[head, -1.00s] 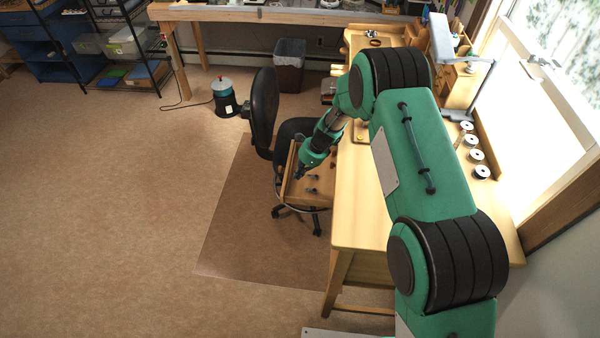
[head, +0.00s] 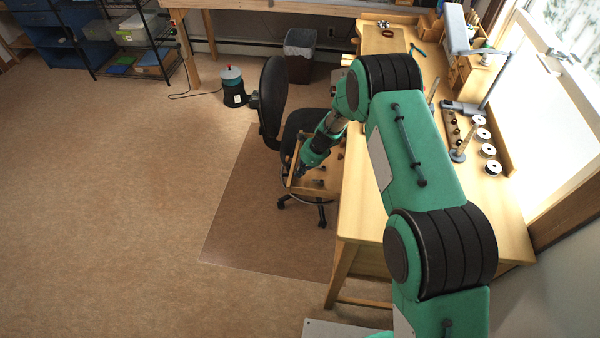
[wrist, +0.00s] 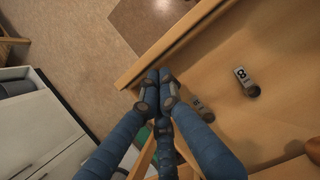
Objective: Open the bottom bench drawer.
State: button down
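A wooden drawer (head: 325,186) stands pulled out from the left side of the workbench (head: 362,215), with small dark objects inside. Which drawer of the bench it is cannot be told. My gripper (head: 302,169) is at the drawer's outer front edge. In the wrist view my gripper (wrist: 160,84) has its blue fingers drawn close together over the drawer's rim (wrist: 190,35). Whether the rim is pinched between them is hidden. Inside the drawer lies a small metal piece marked 8 (wrist: 243,78); another is partly behind a finger.
A black office chair (head: 272,100) stands close beside the drawer, its seat partly behind my arm. A floor mat (head: 255,225) lies under it. Open floor (head: 130,200) spreads to the left. A lamp (head: 462,30) and several white spools stand on the bench.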

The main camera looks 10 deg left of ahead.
jog(key=a+p, duration=0.1)
jog(key=a, duration=0.3)
jog(key=shift+a, duration=0.2)
jog(key=shift+r, duration=0.1)
jog(key=p+v, duration=0.5)
jog(key=v, duration=0.4)
jog(key=shift+d+r+p, duration=0.15)
jog(key=shift+r+p, duration=0.15)
jog(key=shift+r, duration=0.1)
dwell(0.5)
